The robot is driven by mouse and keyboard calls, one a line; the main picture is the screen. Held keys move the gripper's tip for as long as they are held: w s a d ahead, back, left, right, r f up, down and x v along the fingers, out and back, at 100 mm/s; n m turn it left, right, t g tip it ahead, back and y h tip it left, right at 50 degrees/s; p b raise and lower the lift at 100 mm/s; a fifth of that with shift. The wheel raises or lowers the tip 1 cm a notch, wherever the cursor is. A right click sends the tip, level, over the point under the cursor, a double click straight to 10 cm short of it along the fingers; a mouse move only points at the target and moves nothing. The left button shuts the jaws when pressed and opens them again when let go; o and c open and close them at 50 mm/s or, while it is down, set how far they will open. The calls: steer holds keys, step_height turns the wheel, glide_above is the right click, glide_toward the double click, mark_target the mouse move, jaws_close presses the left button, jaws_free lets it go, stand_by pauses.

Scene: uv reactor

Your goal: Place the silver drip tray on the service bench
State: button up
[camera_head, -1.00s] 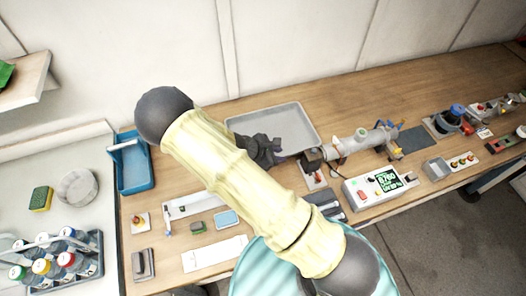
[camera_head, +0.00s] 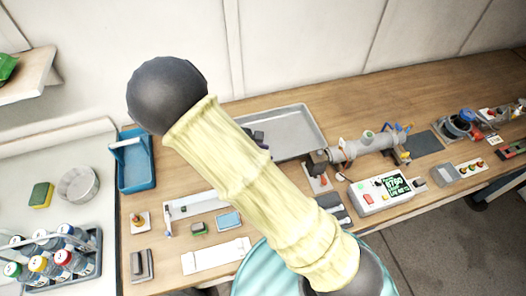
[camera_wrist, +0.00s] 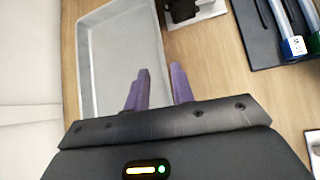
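The silver drip tray (camera_head: 302,122) lies flat on the wooden service bench (camera_head: 440,84), against the back wall. My arm crosses the head view and hides the tray's left part and most of my gripper. In the wrist view my gripper (camera_wrist: 160,88) shows two purple fingers with a gap between them and nothing held. The fingers are over the edge of the tray (camera_wrist: 112,50) near its right long side. I cannot tell whether they touch it.
A grey cylindrical reactor (camera_head: 362,146) stands right of the tray, with a white controller (camera_head: 380,192) in front. A blue caddy (camera_head: 134,165) is at the left. Bottles (camera_head: 62,258) stand in a rack on the white counter. Small parts lie on the bench front.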

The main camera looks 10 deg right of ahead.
stand_by(0.3)
steer(key=s+d+r+m+y, duration=0.8)
steer(key=r+m, duration=0.5)
steer(key=m, duration=0.6)
steer(key=shift+s+d+r+g+y, duration=0.15)
steer(key=shift+s+d+g+y, duration=0.15)
steer(key=shift+s+d, duration=0.75)
steer(key=shift+a, duration=0.1)
